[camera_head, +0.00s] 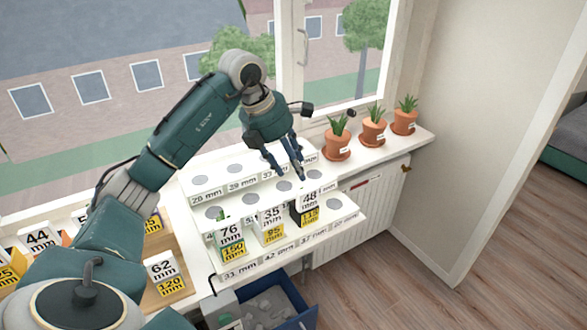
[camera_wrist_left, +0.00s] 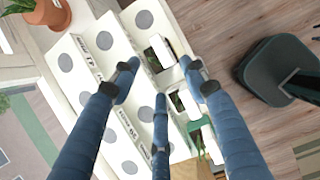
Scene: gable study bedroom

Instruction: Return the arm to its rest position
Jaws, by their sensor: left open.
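My left gripper (camera_head: 286,170) is open and empty, its fingers pointing down over the white tiered stand (camera_head: 222,172). In the wrist view its three blue fingers (camera_wrist_left: 158,78) are spread with nothing between them. The stand has rows of grey round spots and mm labels. On it stand a box marked 48 mm (camera_head: 310,203), one marked 35 mm (camera_head: 271,222) and one marked 76 mm (camera_head: 231,236). The gripper is above and behind the 48 mm box, apart from it. My left arm reaches in from the lower left. My right gripper is not in view.
Three potted plants (camera_head: 337,145) stand on the sill right of the stand. More labelled boxes, one marked 62 mm (camera_head: 162,270), stand on a wooden board at left. A blue crate (camera_head: 300,312) with grey contents is below. Window frame is close behind the arm; floor at right is clear.

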